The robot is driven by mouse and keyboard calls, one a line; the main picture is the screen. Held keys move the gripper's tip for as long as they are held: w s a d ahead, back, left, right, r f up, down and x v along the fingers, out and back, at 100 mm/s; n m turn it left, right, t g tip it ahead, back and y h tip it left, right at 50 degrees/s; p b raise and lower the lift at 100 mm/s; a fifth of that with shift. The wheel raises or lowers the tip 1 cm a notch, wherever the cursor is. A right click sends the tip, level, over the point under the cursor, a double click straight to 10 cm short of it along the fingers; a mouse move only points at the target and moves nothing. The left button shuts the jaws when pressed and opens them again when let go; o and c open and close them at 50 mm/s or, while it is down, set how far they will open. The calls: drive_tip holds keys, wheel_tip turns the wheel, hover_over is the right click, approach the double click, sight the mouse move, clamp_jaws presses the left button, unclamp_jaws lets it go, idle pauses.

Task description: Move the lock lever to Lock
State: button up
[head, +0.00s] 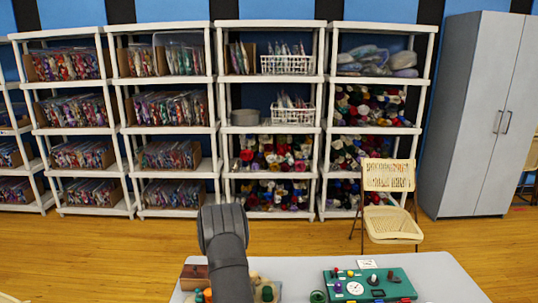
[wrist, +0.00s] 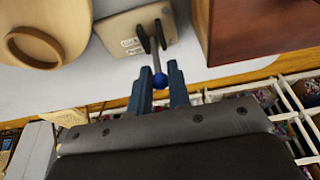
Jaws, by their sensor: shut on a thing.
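The lock lever (wrist: 158,62) is a thin arm with a blue ball knob (wrist: 160,81), mounted on a beige block (wrist: 120,30) in the wrist view. Dark cheeks flank its base. Small printed labels on the block sit beside the lever; one seems to read Lock, the other is too blurred to read surely. My gripper (wrist: 161,84) is shut on the blue knob, with one blue finger on each side. In the head view my own arm hides the lever and the gripper.
A round pale wooden piece (wrist: 38,35) lies left of the block and a brown wooden box (wrist: 245,28) close on its right. In the head view, a green board (head: 400,287) with knobs lies on the white table (head: 300,268). Shelves (head: 170,82) stand behind.

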drive_tip(key=shift+s+r, duration=0.15)
drive_tip(key=shift+s, duration=1.35)
drive_tip(key=shift+s, duration=0.75)
